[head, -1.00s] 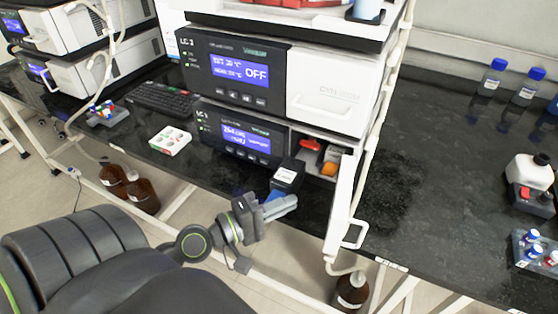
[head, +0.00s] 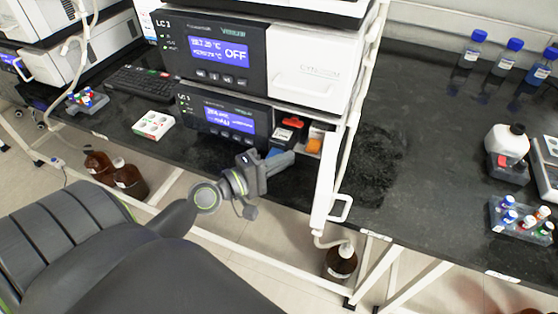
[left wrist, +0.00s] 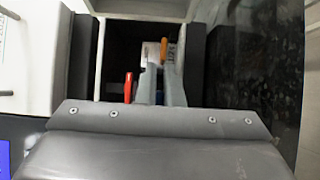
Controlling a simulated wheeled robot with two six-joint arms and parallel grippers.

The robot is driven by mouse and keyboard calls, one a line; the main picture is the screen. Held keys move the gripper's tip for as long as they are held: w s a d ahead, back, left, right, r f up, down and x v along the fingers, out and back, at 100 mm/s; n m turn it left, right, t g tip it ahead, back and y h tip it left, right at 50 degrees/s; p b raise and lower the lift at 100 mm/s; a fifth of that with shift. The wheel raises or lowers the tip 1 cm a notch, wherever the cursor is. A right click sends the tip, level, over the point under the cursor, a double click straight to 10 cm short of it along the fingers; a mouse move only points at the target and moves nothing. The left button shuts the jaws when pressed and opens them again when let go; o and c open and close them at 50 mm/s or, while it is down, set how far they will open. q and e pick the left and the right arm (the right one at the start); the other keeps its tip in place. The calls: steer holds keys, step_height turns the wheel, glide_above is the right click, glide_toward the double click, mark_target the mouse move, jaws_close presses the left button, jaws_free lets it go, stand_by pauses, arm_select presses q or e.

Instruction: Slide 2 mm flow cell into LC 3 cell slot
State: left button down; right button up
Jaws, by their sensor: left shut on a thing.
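The flow cell (head: 287,134) is a small black block with a pale label, at the open compartment of the lower module (head: 225,116) in the stack. My left gripper (head: 282,158) is shut on it, and the fingers reach toward the opening. A blue part (head: 274,153) shows beside the fingers. In the left wrist view the fingers (left wrist: 160,88) point into the dark cell slot (left wrist: 118,45); the cell is mostly hidden there. I cannot tell how deep it sits. My right gripper is out of view.
The compartment's white door (head: 326,180) stands open just right of the gripper. A red part (head: 292,122) and an orange part (head: 314,146) are at the compartment. A vial rack (head: 520,218) stands on the right bench. The bench between is clear.

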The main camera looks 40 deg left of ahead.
mark_target(293, 144)
arm_select(q)
steer(key=shift+w+a+r, duration=0.1)
steer(key=shift+w+a, duration=0.15)
steer(key=shift+w, duration=0.7)
steer(key=shift+w+a+f, duration=0.1)
steer(key=shift+w+a, duration=0.1)
steer(key=shift+w, duration=0.8)
steer(key=shift+w+a+r, duration=0.1)
steer(key=shift+w+a, duration=0.15)
steer(key=shift+w, duration=0.7)
steer(key=shift+f, duration=0.2)
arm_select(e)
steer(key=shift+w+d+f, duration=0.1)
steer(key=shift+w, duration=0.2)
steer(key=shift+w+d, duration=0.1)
arm_select(q)
steer(key=c, duration=1.5)
jaws_free()
